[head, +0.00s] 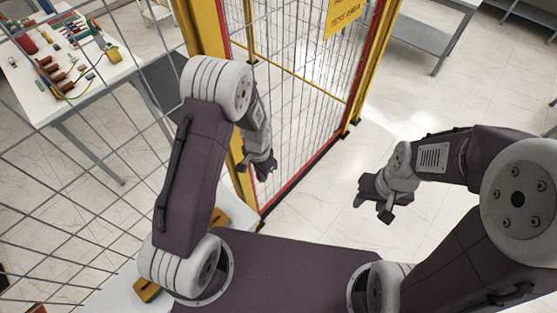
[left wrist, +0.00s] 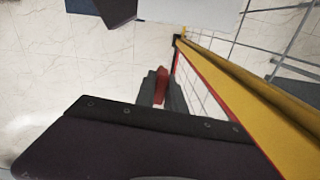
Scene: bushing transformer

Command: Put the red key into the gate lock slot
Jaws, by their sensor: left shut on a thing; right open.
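My left gripper (head: 262,168) is in front of the gate's yellow post, near the lower part of the mesh gate. In the left wrist view its fingers (left wrist: 162,92) are shut on the red key (left wrist: 161,84), which shows as a small red piece between them. The key cannot be made out in the head view. The mesh gate (head: 300,90) has a red edge and a yellow frame (left wrist: 235,80), which runs just right of the fingers in the left wrist view. The lock slot cannot be made out. My right gripper (head: 376,198) is open and empty over the floor.
A white table (head: 140,285) with yellow pieces stands at lower left beside my base. A bench (head: 45,105) with several parts is behind the mesh fence (head: 60,190) at upper left. A grey table (head: 425,40) stands at the back.

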